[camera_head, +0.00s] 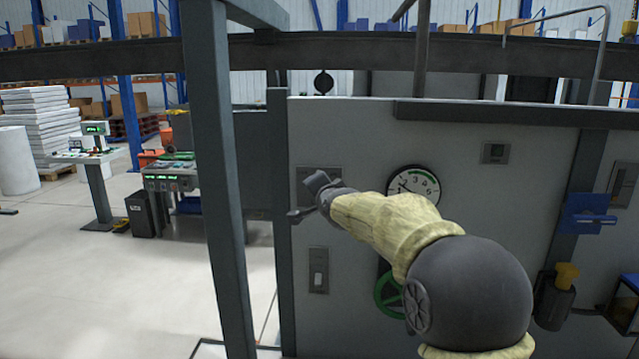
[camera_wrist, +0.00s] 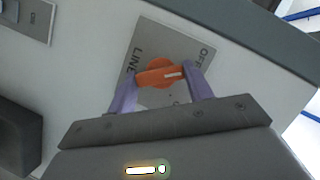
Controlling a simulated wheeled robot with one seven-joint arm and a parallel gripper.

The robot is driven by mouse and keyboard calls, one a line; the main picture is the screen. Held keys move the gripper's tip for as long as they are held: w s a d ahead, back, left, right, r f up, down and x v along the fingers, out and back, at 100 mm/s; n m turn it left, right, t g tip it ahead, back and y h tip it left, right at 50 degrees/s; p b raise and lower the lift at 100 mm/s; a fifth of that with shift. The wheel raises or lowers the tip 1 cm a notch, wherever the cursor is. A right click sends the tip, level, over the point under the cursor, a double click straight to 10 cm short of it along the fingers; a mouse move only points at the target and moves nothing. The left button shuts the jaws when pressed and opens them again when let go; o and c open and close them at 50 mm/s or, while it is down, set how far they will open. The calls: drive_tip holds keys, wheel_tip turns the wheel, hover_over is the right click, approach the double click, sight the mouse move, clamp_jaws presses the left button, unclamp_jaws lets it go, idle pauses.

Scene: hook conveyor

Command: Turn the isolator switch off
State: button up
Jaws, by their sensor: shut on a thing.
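The isolator switch has an orange handle (camera_wrist: 157,75) on a grey plate (camera_wrist: 150,40) in the wrist view. The plate is lettered LINE at its left and OFF at its upper right; other lettering lower down is partly hidden. The handle lies roughly crosswise in the picture, with a white mark near its right end. My gripper (camera_wrist: 160,82) has one purple-grey finger at each end of the handle and is shut on it. In the head view my gripper (camera_head: 312,198) is at the switch's dark plate (camera_head: 318,172), and the handle is hidden there.
On the same grey panel (camera_head: 470,210) are a round gauge (camera_head: 413,186), a green handwheel (camera_head: 389,295) partly behind my arm, a rocker switch plate (camera_head: 318,270) below, and a blue bracket (camera_head: 588,213) at right. A steel post (camera_head: 215,180) stands left of the panel.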

drive_tip(key=shift+a+n+h+p, duration=0.1)
drive_tip(key=shift+n+h+p, duration=0.4)
drive_tip(key=shift+n+p, duration=0.35)
drive_tip(key=shift+f, duration=0.15)
drive_tip(key=o, duration=1)
drive_tip(key=shift+s, duration=0.1)
drive_tip(key=p+v, duration=0.1)
drive_tip(key=v, duration=0.4)
drive_tip(key=p+v, duration=0.1)
drive_tip(key=v, duration=0.5)
drive_tip(key=p+v, duration=0.1)
drive_tip(key=v, duration=0.5)
drive_tip(key=shift+r, duration=0.4)
